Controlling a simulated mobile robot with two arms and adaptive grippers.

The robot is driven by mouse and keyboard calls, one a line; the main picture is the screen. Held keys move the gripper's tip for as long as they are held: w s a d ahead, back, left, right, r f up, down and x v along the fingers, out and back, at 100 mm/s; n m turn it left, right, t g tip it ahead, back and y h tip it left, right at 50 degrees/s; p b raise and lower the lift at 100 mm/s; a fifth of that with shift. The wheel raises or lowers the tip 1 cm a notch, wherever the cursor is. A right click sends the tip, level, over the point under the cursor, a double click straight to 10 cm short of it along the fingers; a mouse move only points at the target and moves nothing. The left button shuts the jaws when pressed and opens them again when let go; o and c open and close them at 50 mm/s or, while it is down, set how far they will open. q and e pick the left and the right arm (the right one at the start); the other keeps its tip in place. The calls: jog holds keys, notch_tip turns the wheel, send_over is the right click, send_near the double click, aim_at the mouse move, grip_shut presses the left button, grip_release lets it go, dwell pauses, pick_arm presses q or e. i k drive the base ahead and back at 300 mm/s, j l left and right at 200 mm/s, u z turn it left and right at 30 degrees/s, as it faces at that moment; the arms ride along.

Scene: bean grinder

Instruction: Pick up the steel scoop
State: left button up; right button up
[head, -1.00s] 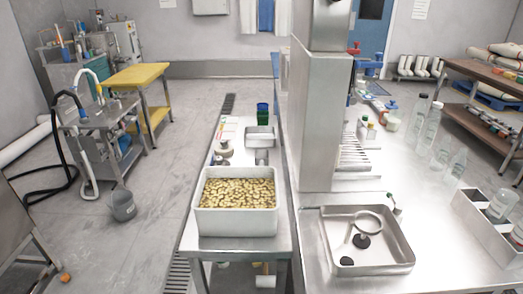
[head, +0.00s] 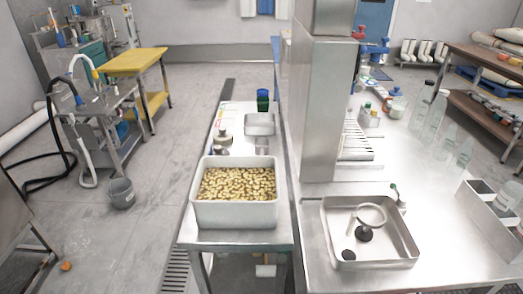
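A steel scoop (head: 260,125), seemingly a shallow grey pan with a short handle pointing toward me, lies on the narrow steel table (head: 225,238) just behind the bean bin. The lower end of its handle is close to the bin's back rim, and I cannot tell whether they touch. The white bin (head: 236,214) is filled with pale brown beans (head: 237,184) and stands near the table's front edge. Neither of my grippers is in view.
A tall steel column (head: 318,110) rises right of the scoop. A blue-green cup (head: 263,100) stands behind it, and small jars (head: 224,136) stand to its left. A steel tray (head: 335,256) with a ring-shaped tool lies on the right counter.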

aim_at(262, 145)
jog(key=i+j+u, duration=0.2)
jog(key=j, duration=0.2)
jog(key=j+u, duration=0.2)
jog(key=j, duration=0.2)
jog(key=i+j+u, duration=0.9)
jog(key=i, duration=0.25)
jog(key=i+j+z, duration=0.1)
jog(key=i+z, duration=0.3)
jog(key=i+j+z, duration=0.25)
jog(key=i+z, duration=0.4)
jog(key=z, duration=0.2)
jog(key=i+j+z, duration=0.1)
jog(key=i+z, duration=0.15)
jog(key=z, duration=0.2)
jog(key=i+j+z, duration=0.2)
jog(key=z, duration=0.2)
jog(key=i+j+z, duration=0.2)
jog(key=z, duration=0.25)
jog(key=i+j+z, duration=0.15)
jog(key=j+z, duration=0.3)
jog(key=l, duration=0.15)
